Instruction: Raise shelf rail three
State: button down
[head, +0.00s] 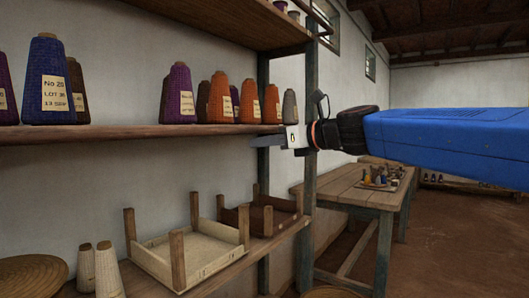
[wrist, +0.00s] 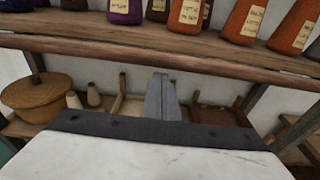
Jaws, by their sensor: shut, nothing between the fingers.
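A wooden shelf (head: 150,132) carries cones of yarn. A rounded reddish-brown rail (wrist: 150,54) runs along its front edge in the wrist view. No number shows on it, so I cannot tell whether it is rail three. My gripper (head: 268,141) is shut and empty, its narrow grey fingers pointing left, at about the height of the shelf's front edge near its right end. In the wrist view, the shut fingertips (wrist: 160,80) lie just below the rail in the picture. I cannot tell whether they touch it.
Purple, blue and orange yarn cones (head: 221,97) stand on the shelf. Below are a pale wooden tray (head: 190,258) with corner posts, a brown one (head: 270,214) and a lidded basket (wrist: 38,93). A post (head: 310,180) stands close to my gripper. A workbench (head: 350,192) is behind.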

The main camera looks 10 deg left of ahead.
jog(key=shift+d+r, duration=0.1)
jog(key=shift+r, duration=0.4)
jog(key=shift+r, duration=0.1)
